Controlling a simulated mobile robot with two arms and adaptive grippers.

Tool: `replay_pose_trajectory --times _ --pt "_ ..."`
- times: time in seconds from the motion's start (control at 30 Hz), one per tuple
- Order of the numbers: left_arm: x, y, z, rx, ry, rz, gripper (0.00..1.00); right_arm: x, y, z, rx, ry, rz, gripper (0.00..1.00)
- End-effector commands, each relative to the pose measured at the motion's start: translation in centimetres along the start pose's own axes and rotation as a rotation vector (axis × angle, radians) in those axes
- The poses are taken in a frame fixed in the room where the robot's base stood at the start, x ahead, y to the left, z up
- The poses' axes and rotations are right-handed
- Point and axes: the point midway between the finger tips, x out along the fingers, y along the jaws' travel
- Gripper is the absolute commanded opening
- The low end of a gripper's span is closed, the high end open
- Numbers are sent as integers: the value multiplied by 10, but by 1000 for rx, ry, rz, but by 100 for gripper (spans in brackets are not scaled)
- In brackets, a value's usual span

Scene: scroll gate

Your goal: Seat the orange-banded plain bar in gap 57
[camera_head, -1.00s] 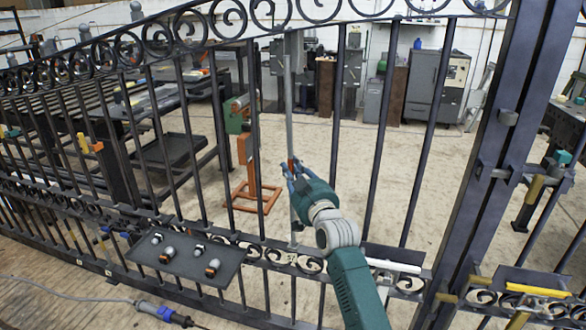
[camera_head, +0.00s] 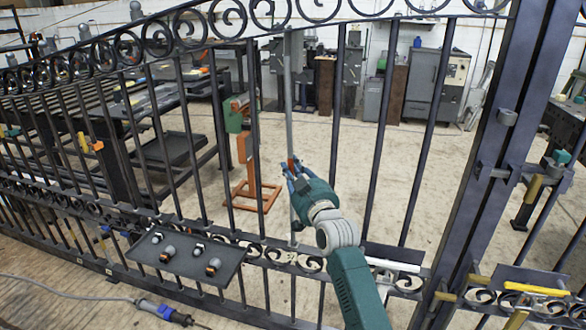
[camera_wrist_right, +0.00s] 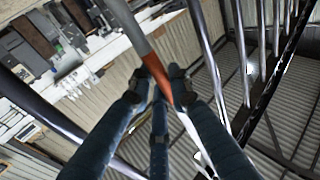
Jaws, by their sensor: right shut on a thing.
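The plain bar (camera_head: 288,90) is a light grey upright rod in the gate's row of dark bars, in the head view. Its orange band (camera_wrist_right: 152,78) shows in the right wrist view, between my fingers. My right gripper (camera_head: 290,172) is shut on the bar at the band. The bar looks close to vertical; its top reaches near the scroll rail (camera_head: 230,20) and its foot is near the lower scroll band (camera_head: 255,250). I cannot tell whether either end is seated. A small pale tag sits below its foot, too small to read. My left gripper is not in view.
A dark tray (camera_head: 150,268) with several small fittings hangs at the lower left of the gate. A shelf with a pale bar (camera_head: 392,265) is right of my arm. A thick gate post (camera_head: 480,170) stands at the right. An orange stand (camera_head: 250,175) is behind the gate.

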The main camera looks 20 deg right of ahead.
Motion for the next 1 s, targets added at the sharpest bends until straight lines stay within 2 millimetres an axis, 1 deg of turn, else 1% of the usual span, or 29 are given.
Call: replay_pose_trajectory --times 0.03,0.1,0.5,0.8,1.0 --pt "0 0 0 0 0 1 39 0 1 -6 0 13 1 0" --pt "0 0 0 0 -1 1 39 0 1 -6 0 13 2 0" --pt "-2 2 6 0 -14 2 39 0 0 -4 0 12 1 0" --pt "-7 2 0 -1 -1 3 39 0 0 -1 0 12 1 0" --pt "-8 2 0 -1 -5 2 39 0 0 0 0 12 1 0"
